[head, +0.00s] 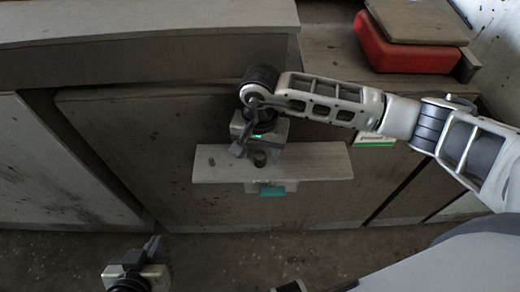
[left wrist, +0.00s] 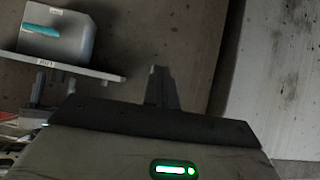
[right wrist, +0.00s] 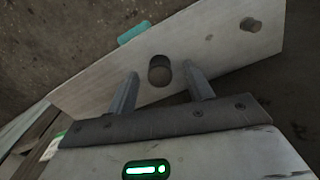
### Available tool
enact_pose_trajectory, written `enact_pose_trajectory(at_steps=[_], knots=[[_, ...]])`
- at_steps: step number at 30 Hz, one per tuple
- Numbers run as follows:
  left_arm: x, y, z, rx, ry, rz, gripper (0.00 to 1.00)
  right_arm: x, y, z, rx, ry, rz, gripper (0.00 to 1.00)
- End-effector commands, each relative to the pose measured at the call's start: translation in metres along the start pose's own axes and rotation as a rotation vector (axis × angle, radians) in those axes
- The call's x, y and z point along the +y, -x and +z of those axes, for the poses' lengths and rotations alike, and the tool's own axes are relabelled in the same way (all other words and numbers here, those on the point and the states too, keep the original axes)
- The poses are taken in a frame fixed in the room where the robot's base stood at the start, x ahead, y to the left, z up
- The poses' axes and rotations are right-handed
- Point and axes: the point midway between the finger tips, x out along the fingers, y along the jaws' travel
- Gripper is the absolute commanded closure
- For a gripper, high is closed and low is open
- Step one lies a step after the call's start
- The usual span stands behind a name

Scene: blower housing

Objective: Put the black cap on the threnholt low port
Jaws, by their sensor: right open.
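A dark round piece, which looks like the black cap (right wrist: 159,70), sits on a pale board (right wrist: 90,92). In the head view the cap (head: 260,158) is near the middle of the board (head: 320,163). My right gripper (head: 248,148) is open and empty just over it. In the right wrist view the fingers (right wrist: 160,72) show one on each side of the cap, with gaps; whether they reach down beside it I cannot tell. My left gripper (head: 151,246) is low at the left, its fingers (left wrist: 161,72) together and empty. I cannot identify the threnholt low port.
A short peg (right wrist: 250,24) stands on the board in the right wrist view. A grey box with a teal strip (left wrist: 40,30) adjoins the board in the left wrist view. A red case (head: 400,45) lies at the back right. Cabinet fronts (head: 120,130) stand behind; the floor near my left gripper is clear.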

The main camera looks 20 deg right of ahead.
Motion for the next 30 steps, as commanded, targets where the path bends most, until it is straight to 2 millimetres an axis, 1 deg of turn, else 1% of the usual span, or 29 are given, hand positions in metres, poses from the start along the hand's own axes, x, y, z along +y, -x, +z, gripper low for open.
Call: enact_pose_trajectory(at_steps=[1,2,5,8,9,12,21,24,27,30], knots=[[0.003,-0.011,0.014,-0.003,0.012,0.006,1.00,0.000,-0.004,0.000,0.000,0.000,0.000,0.49],[0.004,-0.011,0.013,-0.002,0.014,0.007,1.00,0.000,-0.004,0.000,0.000,0.000,0.000,0.49],[0.006,-0.007,0.005,0.011,0.026,0.015,1.00,0.000,-0.004,0.000,0.000,0.000,0.000,0.49],[0.010,0.001,-0.011,0.033,0.049,0.030,1.00,0.000,-0.004,0.000,-0.001,0.000,0.000,0.49],[0.009,-0.001,-0.007,0.027,0.047,0.027,1.00,-0.001,0.009,-0.002,0.005,0.001,-0.004,0.49],[0.008,-0.001,-0.007,0.027,0.045,0.026,1.00,-0.001,0.035,-0.001,0.005,0.002,-0.006,0.49],[0.008,-0.001,-0.006,0.031,0.048,0.027,1.00,0.000,0.110,-0.001,0.005,0.002,-0.003,0.49],[0.008,-0.001,-0.006,0.032,0.049,0.028,1.00,0.000,0.130,-0.001,0.005,0.000,-0.002,0.49],[0.008,-0.001,-0.006,0.033,0.050,0.028,1.00,0.000,0.145,-0.001,0.003,0.001,-0.002,0.49],[0.008,-0.001,-0.006,0.033,0.051,0.028,1.00,0.000,0.154,0.000,0.002,0.000,-0.002,0.49]])
